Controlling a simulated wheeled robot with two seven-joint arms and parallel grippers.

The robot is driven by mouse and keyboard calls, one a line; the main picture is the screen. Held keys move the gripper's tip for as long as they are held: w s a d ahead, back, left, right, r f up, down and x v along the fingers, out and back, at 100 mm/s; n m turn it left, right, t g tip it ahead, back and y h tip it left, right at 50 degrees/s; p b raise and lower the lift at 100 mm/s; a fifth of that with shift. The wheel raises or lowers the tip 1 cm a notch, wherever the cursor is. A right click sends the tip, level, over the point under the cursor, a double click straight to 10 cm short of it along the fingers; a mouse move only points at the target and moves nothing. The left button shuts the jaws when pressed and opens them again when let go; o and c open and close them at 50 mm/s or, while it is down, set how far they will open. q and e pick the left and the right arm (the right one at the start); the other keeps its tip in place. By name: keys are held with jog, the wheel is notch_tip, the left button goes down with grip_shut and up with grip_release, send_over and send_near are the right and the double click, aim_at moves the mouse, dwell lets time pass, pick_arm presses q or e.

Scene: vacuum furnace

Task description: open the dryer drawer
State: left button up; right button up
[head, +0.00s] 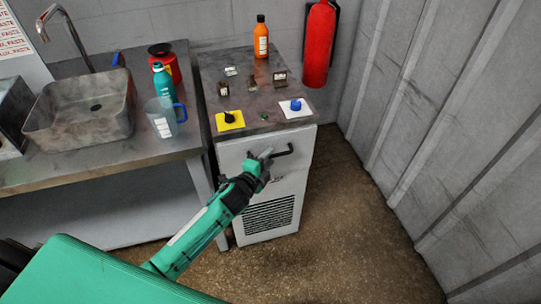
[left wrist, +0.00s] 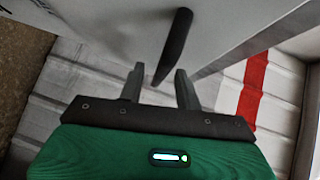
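The dryer is a white cabinet with a worn grey top (head: 255,92) and a dark vent grille (head: 268,215) low on its front. Its drawer front (head: 232,150) is the upper white panel and looks shut. A dark bar handle (head: 285,151) sticks out from it; the handle also shows in the left wrist view (left wrist: 175,45). My left gripper (head: 265,158) is at the handle's left part. In the left wrist view its two fingers (left wrist: 159,80) are apart, with the handle's near end appearing between them. Contact cannot be told. My right gripper is not in view.
An orange bottle (head: 261,38) and small knobs stand on the dryer top. A metal counter (head: 100,160) with a sink (head: 85,108), teal bottle (head: 162,82) and jug (head: 162,117) adjoins left. A fire extinguisher (head: 319,45) hangs behind. Floor (head: 345,220) right of the dryer is clear.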

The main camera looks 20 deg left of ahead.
pick_arm(q)
jog(key=shift+x, duration=1.05)
grip_shut()
